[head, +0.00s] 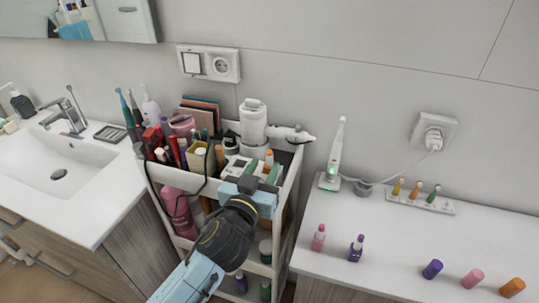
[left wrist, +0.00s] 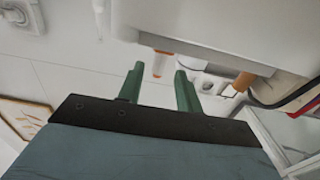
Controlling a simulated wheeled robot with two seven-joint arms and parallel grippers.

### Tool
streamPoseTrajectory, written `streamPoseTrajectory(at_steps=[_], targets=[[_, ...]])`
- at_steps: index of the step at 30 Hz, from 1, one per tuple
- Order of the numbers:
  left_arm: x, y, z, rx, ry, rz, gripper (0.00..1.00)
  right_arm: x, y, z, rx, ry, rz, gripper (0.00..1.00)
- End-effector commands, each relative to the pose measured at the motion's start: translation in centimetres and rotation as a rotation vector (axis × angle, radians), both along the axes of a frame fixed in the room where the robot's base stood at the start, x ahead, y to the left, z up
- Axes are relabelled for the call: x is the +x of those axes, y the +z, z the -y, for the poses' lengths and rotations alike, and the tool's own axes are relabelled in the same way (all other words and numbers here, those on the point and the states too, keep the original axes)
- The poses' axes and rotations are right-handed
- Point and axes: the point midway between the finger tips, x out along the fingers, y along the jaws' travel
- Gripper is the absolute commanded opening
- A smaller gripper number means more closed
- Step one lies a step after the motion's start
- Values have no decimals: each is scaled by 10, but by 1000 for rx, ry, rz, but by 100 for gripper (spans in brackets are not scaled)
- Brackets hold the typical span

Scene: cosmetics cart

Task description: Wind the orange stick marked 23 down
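My left gripper (head: 262,178) is over the top tray of the cart, with its two green fingers apart. In the left wrist view its fingertips (left wrist: 160,82) have nothing held between them. A small white stick with an orange tip (head: 269,157) stands just beyond the fingers in the head view. What looks like the same orange-tipped stick (left wrist: 160,63) shows past the gap between the fingers in the left wrist view, apart from them. I cannot read a 23 on it. My right gripper is in neither view.
The cart (head: 284,204) is crowded with bottles, tubes and a white dryer (head: 253,122) close to the gripper. On the right counter (head: 400,245) stand a charging toothbrush (head: 337,150), small bottles (head: 318,238) and an orange cylinder (head: 512,288). That counter's middle is clear.

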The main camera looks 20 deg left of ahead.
Motion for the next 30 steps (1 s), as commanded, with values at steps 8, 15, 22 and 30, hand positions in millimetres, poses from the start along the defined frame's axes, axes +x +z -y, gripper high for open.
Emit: streamPoseTrajectory(at_steps=[8, 15, 22, 30], targets=[[38, 0, 2, 1, -1, 0, 35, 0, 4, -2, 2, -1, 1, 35], [46, 0, 2, 0, -1, -1, 35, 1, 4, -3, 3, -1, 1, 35], [46, -1, 2, 0, -1, -1, 28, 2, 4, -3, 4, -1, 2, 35], [46, -1, 2, 0, -1, -1, 0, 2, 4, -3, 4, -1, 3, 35]])
